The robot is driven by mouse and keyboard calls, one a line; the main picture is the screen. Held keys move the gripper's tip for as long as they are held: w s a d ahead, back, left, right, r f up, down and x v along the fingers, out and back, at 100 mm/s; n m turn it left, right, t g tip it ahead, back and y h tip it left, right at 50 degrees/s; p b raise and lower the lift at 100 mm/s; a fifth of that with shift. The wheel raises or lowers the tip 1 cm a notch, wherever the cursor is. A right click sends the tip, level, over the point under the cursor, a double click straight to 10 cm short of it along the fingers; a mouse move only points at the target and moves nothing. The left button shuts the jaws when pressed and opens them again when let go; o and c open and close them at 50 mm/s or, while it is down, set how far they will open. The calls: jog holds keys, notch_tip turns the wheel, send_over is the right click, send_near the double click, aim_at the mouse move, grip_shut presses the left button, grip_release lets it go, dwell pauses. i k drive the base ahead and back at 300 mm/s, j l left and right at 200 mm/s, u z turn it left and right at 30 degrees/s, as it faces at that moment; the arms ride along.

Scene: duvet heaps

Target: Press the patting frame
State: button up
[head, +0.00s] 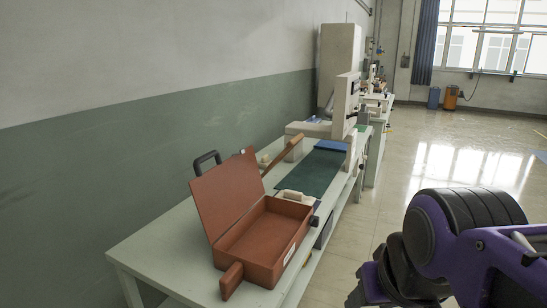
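A red-brown hinged box (262,236) stands on the near end of a pale workbench (150,240). Its lid (228,195) is raised and leans back to the left. The tray part is open and looks empty, with a white label on its front right wall and a block-like handle (231,281) at its near corner. I cannot tell for certain whether this box is the patting frame. My purple and black arm fills the lower right, apart from the bench. My gripper's fingers do not show.
Behind the box are a black handle (206,158), a wooden bar (283,154), a dark green mat (311,172) and a pale machine (344,105). The wall borders the bench on the left. The shiny floor (440,150) to the right is clear.

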aim_at(292, 142)
jog(key=j+z, duration=0.3)
jog(key=j, duration=0.5)
jog(key=i+j+z, duration=0.1)
jog(key=j, duration=0.65)
